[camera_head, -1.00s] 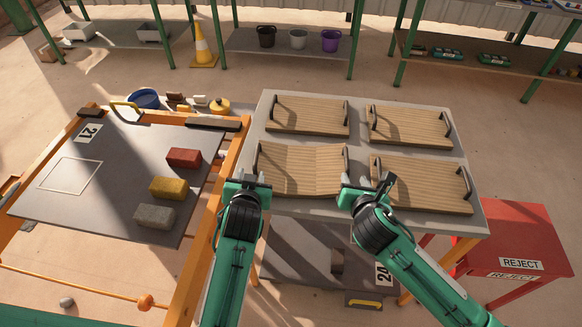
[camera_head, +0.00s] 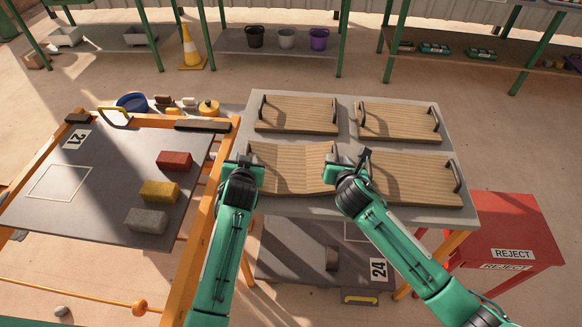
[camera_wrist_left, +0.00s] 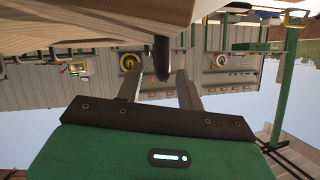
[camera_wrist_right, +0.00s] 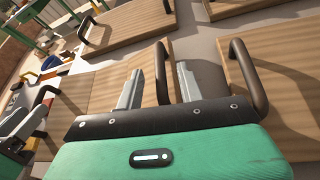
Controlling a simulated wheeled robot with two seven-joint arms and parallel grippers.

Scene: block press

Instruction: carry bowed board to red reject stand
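The bowed board (camera_head: 292,170) is the wooden board at the front left of the grey table, and its front edge curves. My left gripper (camera_head: 244,161) is at its left handle. In the left wrist view the open fingers (camera_wrist_left: 158,84) stand on either side of a dark handle (camera_wrist_left: 161,58), with gaps showing. My right gripper (camera_head: 346,166) is at its right end. In the right wrist view the open fingers (camera_wrist_right: 158,80) stand on either side of a handle (camera_wrist_right: 161,72). The red reject stand (camera_head: 505,230) is to the right of the table, its top bare.
Three other boards lie on the table: back left (camera_head: 297,115), back right (camera_head: 399,120), front right (camera_head: 412,180), close to my right gripper. On the left, a press plate (camera_head: 110,170) bears red, yellow and grey blocks within an orange frame (camera_head: 213,190).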

